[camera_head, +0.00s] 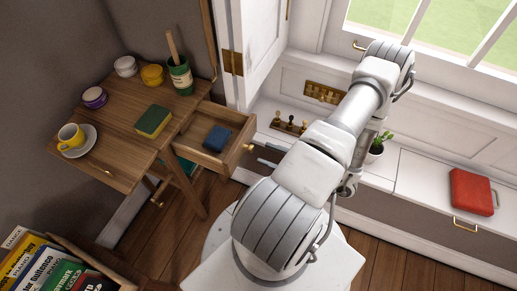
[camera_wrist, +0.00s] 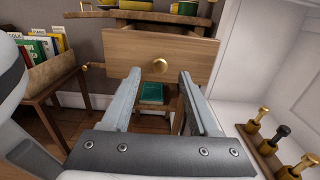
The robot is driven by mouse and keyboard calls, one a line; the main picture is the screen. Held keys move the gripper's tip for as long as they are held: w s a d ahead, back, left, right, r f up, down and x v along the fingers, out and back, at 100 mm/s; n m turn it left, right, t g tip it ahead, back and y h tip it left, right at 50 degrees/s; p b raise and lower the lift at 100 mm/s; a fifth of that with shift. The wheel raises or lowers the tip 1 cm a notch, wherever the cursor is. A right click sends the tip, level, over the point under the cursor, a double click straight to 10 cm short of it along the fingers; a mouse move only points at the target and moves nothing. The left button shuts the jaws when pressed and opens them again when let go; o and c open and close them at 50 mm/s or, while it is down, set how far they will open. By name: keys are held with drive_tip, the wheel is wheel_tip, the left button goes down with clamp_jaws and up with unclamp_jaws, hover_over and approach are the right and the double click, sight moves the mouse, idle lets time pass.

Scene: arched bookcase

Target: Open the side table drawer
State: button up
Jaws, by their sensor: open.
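The wooden side table (camera_head: 118,150) stands at the left in the head view. Its drawer (camera_head: 233,150) is pulled partly out, with a dark blue block (camera_head: 217,138) inside. The drawer front (camera_wrist: 135,48) fills the upper middle of the wrist view. A round brass knob (camera_wrist: 160,66) is at its centre; it also shows in the head view (camera_head: 249,147). My gripper (camera_wrist: 160,77) is open and empty, its fingers pointing toward the drawer front. The knob appears between the fingertips; whether it lies in their grasp depth is unclear.
The tabletop holds a yellow cup on a saucer (camera_head: 75,139), a green-yellow block (camera_head: 153,121), several small pots and a green jar (camera_head: 180,76). Books (camera_head: 40,265) stand at lower left.

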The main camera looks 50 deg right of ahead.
drive_tip(key=v, duration=1.2)
drive_tip(key=shift+s+p, duration=0.3)
drive_tip(key=shift+s, duration=0.05)
drive_tip(key=shift+d+r, duration=0.1)
